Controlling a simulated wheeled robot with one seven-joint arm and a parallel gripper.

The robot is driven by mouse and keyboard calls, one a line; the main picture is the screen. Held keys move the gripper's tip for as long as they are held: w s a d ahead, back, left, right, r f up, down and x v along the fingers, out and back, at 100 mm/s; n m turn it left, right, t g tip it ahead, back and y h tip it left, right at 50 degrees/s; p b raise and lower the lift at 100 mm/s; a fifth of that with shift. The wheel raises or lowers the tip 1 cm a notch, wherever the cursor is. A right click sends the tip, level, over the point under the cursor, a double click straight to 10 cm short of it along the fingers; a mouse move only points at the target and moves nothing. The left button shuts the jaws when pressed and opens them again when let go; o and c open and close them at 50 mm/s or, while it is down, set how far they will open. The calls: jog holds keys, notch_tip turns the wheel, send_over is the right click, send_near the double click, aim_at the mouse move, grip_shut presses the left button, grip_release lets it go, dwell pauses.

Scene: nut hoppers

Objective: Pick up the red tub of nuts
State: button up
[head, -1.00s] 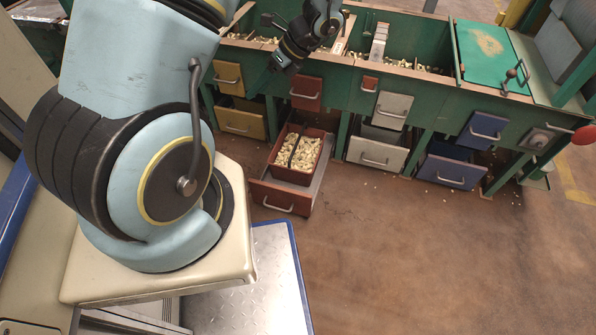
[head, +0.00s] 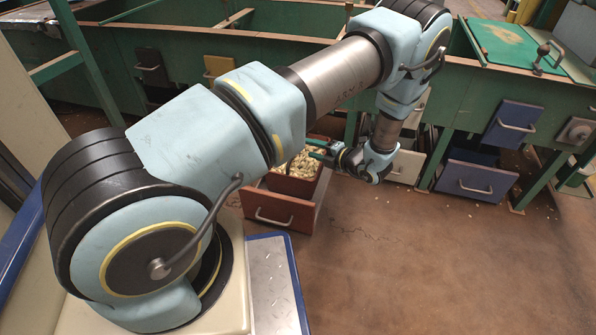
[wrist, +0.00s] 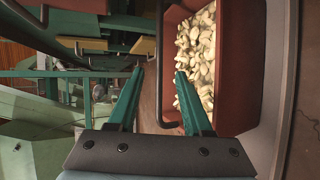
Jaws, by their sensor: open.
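The red tub (head: 293,187) sits in the pulled-out red drawer (head: 285,211), full of pale nuts (head: 300,165), partly hidden by my arm in the head view. In the wrist view the tub (wrist: 240,62) fills the right side. Its dark handle (wrist: 160,40) runs up and down the picture at the tub's left side. My gripper (wrist: 159,72) is open, with one teal finger on each side of the handle in the picture; I cannot tell if they are level with it. In the head view my gripper (head: 309,149) is sideways at the tub's upper right.
A green hopper bench (head: 285,50) runs along the back. A blue drawer (head: 478,181) is at the right, with a smaller blue front (head: 514,124) above it. The brown floor (head: 430,260) in front is clear apart from a few dropped nuts.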

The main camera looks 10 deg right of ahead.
jog(key=b+x, duration=0.3)
jog(key=x, duration=0.3)
jog(key=shift+w+a+f, duration=0.2)
jog(key=shift+w+a, duration=0.15)
jog(key=shift+w, duration=0.15)
grip_shut()
jog(key=shift+r, duration=0.1)
dwell(0.9)
jog(key=shift+r, duration=0.1)
